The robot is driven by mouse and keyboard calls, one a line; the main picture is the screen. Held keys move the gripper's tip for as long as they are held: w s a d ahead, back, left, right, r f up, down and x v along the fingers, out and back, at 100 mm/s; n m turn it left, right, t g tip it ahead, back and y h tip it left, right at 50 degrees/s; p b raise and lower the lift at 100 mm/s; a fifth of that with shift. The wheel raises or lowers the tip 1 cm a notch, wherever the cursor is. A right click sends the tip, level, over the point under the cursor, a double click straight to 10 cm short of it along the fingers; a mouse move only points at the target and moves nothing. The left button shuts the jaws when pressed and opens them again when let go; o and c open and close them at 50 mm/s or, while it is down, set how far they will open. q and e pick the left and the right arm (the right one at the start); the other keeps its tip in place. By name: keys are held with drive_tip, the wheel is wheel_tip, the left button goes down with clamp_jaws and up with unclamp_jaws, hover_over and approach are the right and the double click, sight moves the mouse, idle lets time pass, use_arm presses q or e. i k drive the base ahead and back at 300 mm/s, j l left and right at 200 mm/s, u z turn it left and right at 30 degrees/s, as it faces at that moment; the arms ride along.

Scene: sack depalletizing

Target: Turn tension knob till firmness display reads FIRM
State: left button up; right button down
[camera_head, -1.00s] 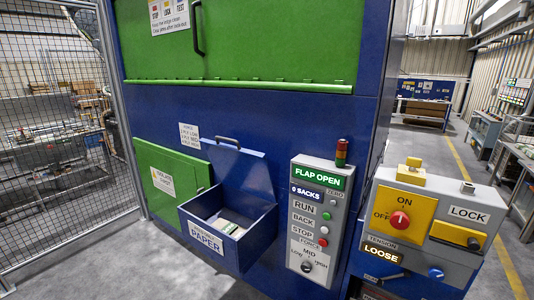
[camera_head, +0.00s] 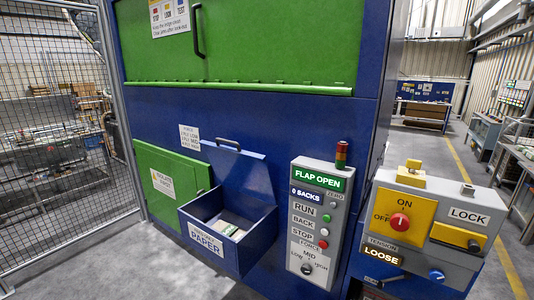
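The tension knob is a small blue knob (camera_head: 436,275) low on the grey control box (camera_head: 462,234) at the right of the head view. The firmness display (camera_head: 383,256), left of it under the TENSION label, is lit and reads LOOSE. Above it, a red rotary switch (camera_head: 400,222) sits on a yellow ON/OFF plate. Neither of my grippers shows in the head view.
A grey panel (camera_head: 317,225) with a lit FLAP OPEN display, a 0 SACKS counter and several buttons stands left of the box. An open blue paper drawer (camera_head: 222,252) juts out further left. Wire fencing (camera_head: 65,130) borders the left.

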sight(436, 276)
drive_tip(key=z, duration=1.3)
